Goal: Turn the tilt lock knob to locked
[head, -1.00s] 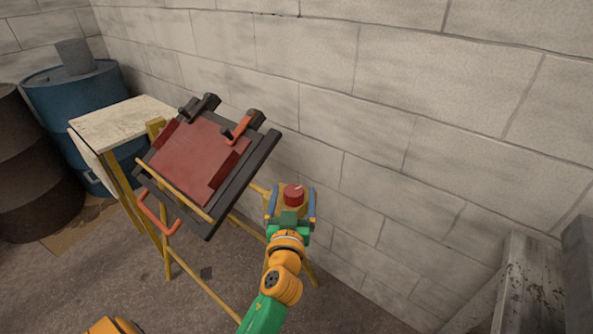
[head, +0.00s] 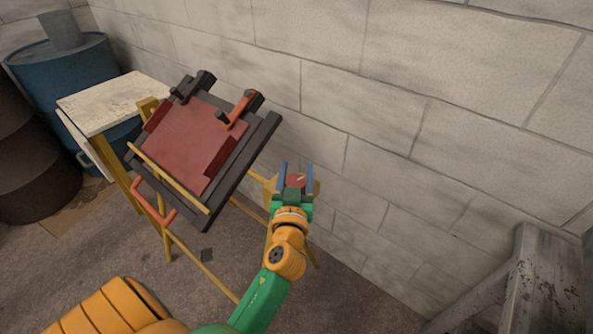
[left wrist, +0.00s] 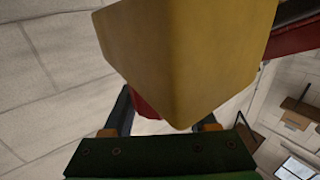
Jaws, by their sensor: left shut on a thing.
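The tilt lock knob (head: 296,181) is a round red knob with a pale mark on its face, on a yellow bracket (head: 267,185) at the right side of the frame stand. My left gripper (head: 297,174) is shut on the knob, with one blue finger on each side. In the left wrist view, the knob's red edge (left wrist: 143,107) shows between the dark fingers, mostly hidden behind a large yellow block (left wrist: 185,60). I cannot read the lock position from the mark. My right gripper is not in view.
The tilted dark frame (head: 235,180) with a red panel (head: 185,140) stands left of the knob, with an orange handle (head: 152,212) below it. A pale block wall (head: 440,140) is close behind. A worn grey stand (head: 540,280) is at right, a blue drum (head: 65,75) at far left.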

